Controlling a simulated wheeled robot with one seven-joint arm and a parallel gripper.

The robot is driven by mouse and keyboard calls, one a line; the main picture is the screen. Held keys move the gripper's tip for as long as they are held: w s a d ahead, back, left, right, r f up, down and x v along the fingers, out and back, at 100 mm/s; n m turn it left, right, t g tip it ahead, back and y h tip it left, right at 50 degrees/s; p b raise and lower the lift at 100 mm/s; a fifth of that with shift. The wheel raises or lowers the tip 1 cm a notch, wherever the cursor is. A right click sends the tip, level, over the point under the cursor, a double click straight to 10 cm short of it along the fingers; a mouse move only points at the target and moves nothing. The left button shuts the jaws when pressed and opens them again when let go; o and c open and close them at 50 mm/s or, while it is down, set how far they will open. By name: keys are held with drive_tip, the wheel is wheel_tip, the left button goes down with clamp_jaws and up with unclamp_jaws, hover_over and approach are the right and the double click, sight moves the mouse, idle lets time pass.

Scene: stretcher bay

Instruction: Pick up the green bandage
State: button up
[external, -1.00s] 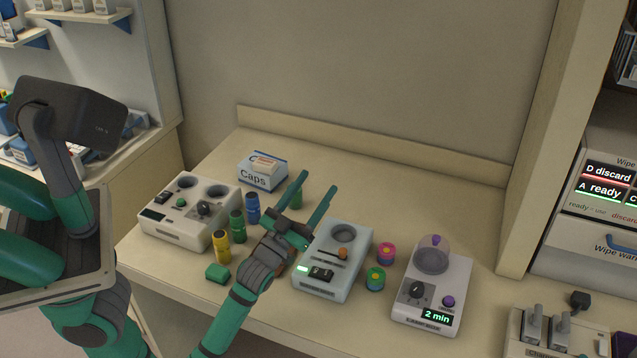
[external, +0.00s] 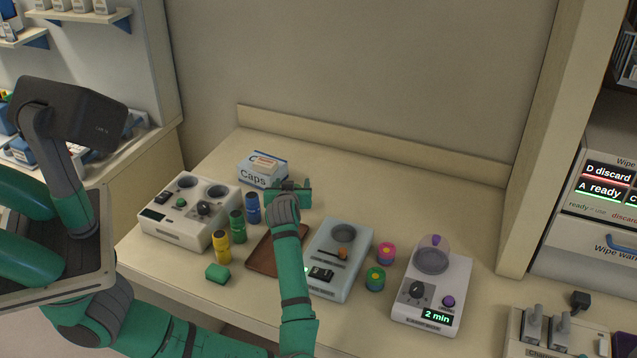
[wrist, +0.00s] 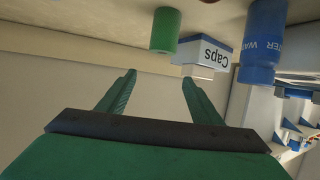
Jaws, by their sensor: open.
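A green roll (wrist: 165,30), which looks like the green bandage, stands on the counter. It shows in the wrist view, which is upside down, beside the Caps box (wrist: 207,50). My gripper (wrist: 155,78) is open, with nothing between its fingers; the roll appears past the fingertips, apart from them. In the external view my gripper (external: 290,190) is at the back middle of the counter, right of the Caps box (external: 260,171), and hides the roll.
A blue bottle (external: 253,208), a green bottle (external: 237,226) and a yellow bottle (external: 222,246) stand left of my arm. A green block (external: 217,273), a brown tray (external: 268,260) and a grey device (external: 335,255) lie nearer the front. The back right is clear.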

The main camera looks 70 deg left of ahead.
drive_tip(key=shift+g+h, duration=0.4)
drive_tip(key=shift+h, duration=0.3)
drive_tip(key=f, duration=0.4)
drive_tip(key=shift+s+d, duration=0.2)
drive_tip(key=x, duration=0.5)
drive_tip(key=shift+x, duration=2.85)
drive_tip(key=shift+w+d, duration=0.15)
drive_tip(key=shift+c, duration=0.6)
drive_tip(key=c, duration=1)
